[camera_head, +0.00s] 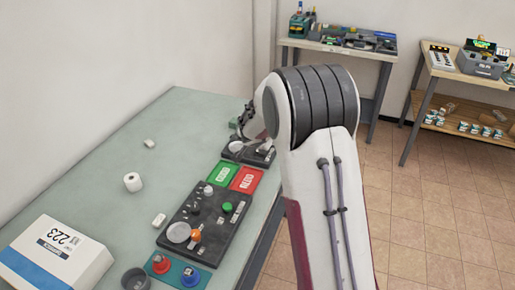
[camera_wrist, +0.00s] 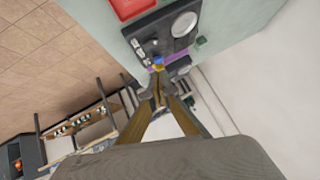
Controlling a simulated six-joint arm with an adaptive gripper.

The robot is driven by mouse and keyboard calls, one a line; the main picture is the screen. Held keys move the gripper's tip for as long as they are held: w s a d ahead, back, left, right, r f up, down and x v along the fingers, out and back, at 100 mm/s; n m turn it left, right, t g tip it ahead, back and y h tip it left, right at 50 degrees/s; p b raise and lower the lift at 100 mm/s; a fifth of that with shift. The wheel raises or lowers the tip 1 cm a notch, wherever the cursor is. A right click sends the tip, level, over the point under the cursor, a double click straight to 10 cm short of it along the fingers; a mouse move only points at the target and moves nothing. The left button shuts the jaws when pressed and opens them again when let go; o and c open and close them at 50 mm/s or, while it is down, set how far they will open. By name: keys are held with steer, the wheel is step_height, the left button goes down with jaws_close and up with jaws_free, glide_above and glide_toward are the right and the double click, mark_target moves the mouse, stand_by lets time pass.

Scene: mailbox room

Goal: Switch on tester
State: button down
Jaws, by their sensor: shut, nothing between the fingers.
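A dark panel (camera_head: 262,157) with a pale round disc and small controls sits at the far end of the green table; it appears to be the tester, though I cannot read a label. In the wrist view the same panel (camera_wrist: 153,38) shows its round disc (camera_wrist: 184,24) and small light-coloured controls. My gripper (camera_wrist: 158,68) is shut and empty, its tips at the panel's edge beside a small blue and yellow part. I cannot tell whether they touch. In the head view my arm hides part of the panel and my gripper (camera_head: 243,121) is partly hidden.
Green (camera_head: 222,173) and red (camera_head: 247,179) pads lie in front of the panel. A larger dark control board (camera_head: 207,245) is nearer. A white box (camera_head: 55,255), a white roll (camera_head: 133,182) and red and blue buttons also stand on the table. The wall borders its left side.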

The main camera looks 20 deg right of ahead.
steer(key=shift+w+f, duration=0.1)
glide_above(257, 149)
steer(key=s, duration=0.3)
steer(key=shift+s+f, duration=0.1)
steer(key=shift+f, duration=3.25)
steer(key=shift+w+a+f, duration=0.15)
steer(key=shift+f, duration=0.45)
steer(key=shift+w+a+f, duration=0.1)
steer(key=shift+a+f, duration=0.1)
steer(key=shift+f, duration=0.45)
steer(key=shift+w+a+f, duration=0.15)
steer(key=shift+f, duration=0.45)
steer(key=shift+w+a+f, duration=0.1)
steer(key=shift+w+f, duration=0.05)
steer(key=shift+f, duration=0.1)
steer(key=shift+s+d, duration=0.2)
